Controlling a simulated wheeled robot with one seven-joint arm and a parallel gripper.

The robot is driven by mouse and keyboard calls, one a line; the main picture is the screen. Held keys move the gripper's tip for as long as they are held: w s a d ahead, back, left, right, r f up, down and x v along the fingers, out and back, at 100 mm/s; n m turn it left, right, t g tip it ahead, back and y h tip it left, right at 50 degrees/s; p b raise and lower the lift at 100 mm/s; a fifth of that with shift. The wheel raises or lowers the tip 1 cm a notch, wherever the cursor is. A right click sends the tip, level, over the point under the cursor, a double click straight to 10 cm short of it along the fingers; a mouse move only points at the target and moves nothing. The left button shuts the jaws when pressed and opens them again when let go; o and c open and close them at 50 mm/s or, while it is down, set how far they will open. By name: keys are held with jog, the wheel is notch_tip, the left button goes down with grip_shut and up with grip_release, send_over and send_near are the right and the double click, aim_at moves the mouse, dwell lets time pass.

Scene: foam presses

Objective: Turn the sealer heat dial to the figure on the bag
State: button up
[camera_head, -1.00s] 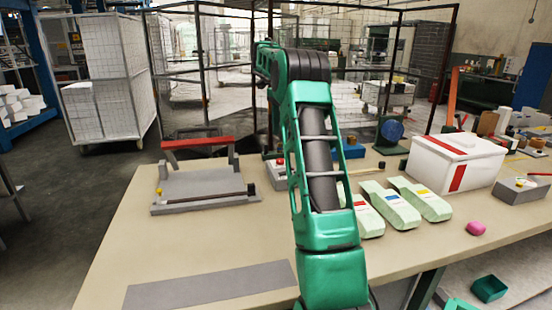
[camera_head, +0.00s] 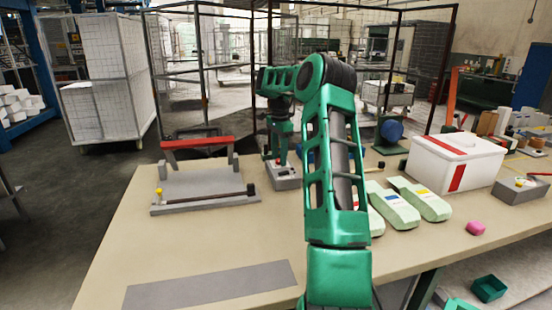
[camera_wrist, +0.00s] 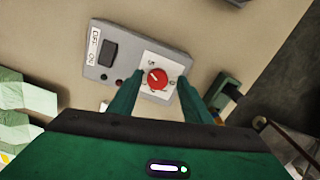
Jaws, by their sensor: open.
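The red round heat dial (camera_wrist: 157,79) sits on a white plate of a grey control box (camera_wrist: 100,60), with small marks around it that I cannot read surely. A pale pointer line shows on the dial. My gripper (camera_wrist: 159,82) is open, with one green finger on each side of the dial in the wrist view; I cannot tell whether they touch it. In the head view my gripper (camera_head: 282,155) is low over the control box (camera_head: 286,182). Several pale green bags (camera_head: 396,212) lie right of my arm, one partly hidden; no figure is legible.
The sealer (camera_head: 205,187) with its red bar stands left on the table. A black rocker switch (camera_wrist: 108,52) is beside the dial. A white box with a red stripe (camera_head: 455,162) and a pink lump (camera_head: 475,228) are on the right.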

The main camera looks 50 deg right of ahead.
jog(key=shift+c, duration=0.7)
jog(key=c, duration=0.9)
